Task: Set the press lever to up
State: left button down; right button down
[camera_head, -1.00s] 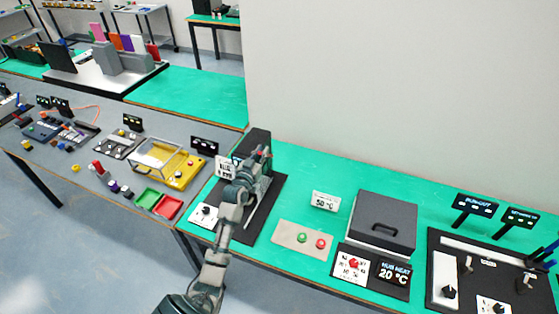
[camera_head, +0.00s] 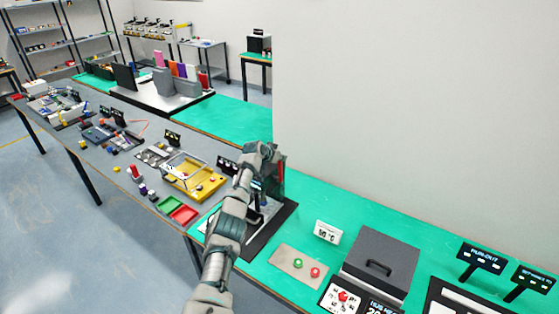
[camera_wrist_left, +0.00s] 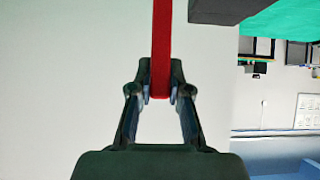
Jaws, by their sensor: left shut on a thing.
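The press (camera_head: 278,188) stands on a black base plate (camera_head: 272,238) at the left end of the green table in the head view, partly hidden behind my left arm. Its lever is a red bar, which runs down from the top of the left wrist view (camera_wrist_left: 161,45). My left gripper (camera_wrist_left: 161,94) is shut on the lower end of this bar, one finger on each side. In the head view my left gripper (camera_head: 270,152) is at the upper part of the press, and its fingertips are hard to make out. My right gripper is not in view.
Red and green trays (camera_head: 176,208) lie left of my arm. A pale wall stands behind the table.

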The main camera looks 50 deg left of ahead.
pick_arm(q)
jog(key=shift+w+d+f+g, duration=0.1)
jog(key=shift+w+f+g, duration=0.15)
jog(key=shift+w+g, duration=0.2)
jog(key=shift+f, duration=0.1)
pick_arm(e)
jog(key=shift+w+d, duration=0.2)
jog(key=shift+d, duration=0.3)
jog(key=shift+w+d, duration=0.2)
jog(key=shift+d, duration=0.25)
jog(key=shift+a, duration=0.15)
